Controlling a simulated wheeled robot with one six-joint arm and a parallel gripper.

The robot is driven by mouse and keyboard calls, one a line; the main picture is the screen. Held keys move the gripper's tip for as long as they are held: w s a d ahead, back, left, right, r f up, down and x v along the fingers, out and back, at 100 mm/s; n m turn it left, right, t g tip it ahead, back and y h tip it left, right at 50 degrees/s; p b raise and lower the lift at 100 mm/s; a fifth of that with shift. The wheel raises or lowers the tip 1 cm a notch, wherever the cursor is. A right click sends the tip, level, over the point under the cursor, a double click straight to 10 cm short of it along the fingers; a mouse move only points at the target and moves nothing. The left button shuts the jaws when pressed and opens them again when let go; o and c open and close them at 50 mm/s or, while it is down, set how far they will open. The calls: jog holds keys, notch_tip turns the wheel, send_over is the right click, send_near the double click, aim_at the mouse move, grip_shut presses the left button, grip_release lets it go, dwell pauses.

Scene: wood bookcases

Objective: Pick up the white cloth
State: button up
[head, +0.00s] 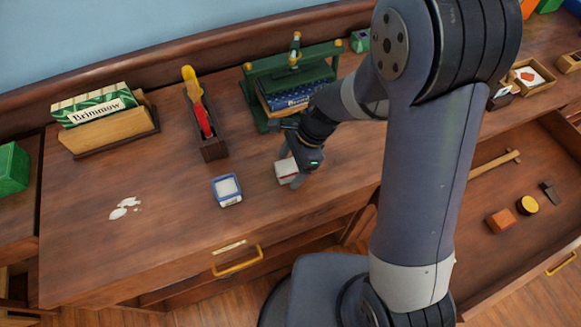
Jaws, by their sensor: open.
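A small, pale, folded-looking item with a reddish mark, which looks like the white cloth (285,169), lies on the wooden top right of centre. My gripper (296,176) points down over it, close to its right side. The jaws are open, and the fingers partly hide the item. I cannot tell whether they touch it.
A green press-like stand (262,100) with blue books is behind, near a dark narrow holder (212,145). An open drawer (490,215) is at right.

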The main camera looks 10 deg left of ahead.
aim_at(290, 166)
jog(key=shift+s+a+f, duration=0.1)
jog(key=shift+f, duration=0.1)
jog(key=shift+c, duration=0.5)
jog(key=c, duration=1)
jog(key=shift+o, duration=0.2)
notch_tip(290, 166, up, 10)
jog(key=shift+r+p, duration=0.1)
jog(key=shift+p, duration=0.25)
